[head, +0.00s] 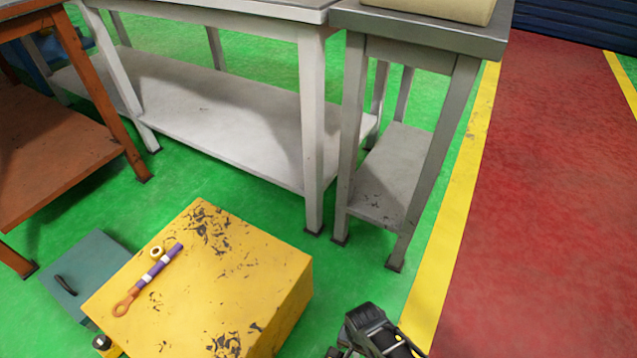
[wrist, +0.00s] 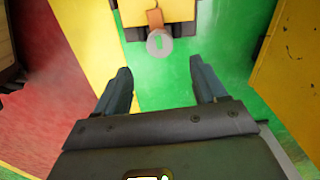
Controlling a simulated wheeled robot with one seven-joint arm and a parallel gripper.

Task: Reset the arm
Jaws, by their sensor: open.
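My gripper (wrist: 161,66) shows in the wrist view with its two dark fingers spread apart. No object is between the fingertips; green floor shows there. In the head view, a dark part of my arm (head: 372,330) shows at the bottom edge, right of the yellow box (head: 250,285) and apart from it. The fingers cannot be made out clearly in that view.
A purple-and-orange tool (head: 150,278) and a small ring-like roll (head: 157,253) lie on the yellow box. A teal box (head: 90,262) stands left. White (head: 205,105), grey (head: 400,165) and orange (head: 60,150) tables stand behind. Red floor (head: 550,200) at right is clear.

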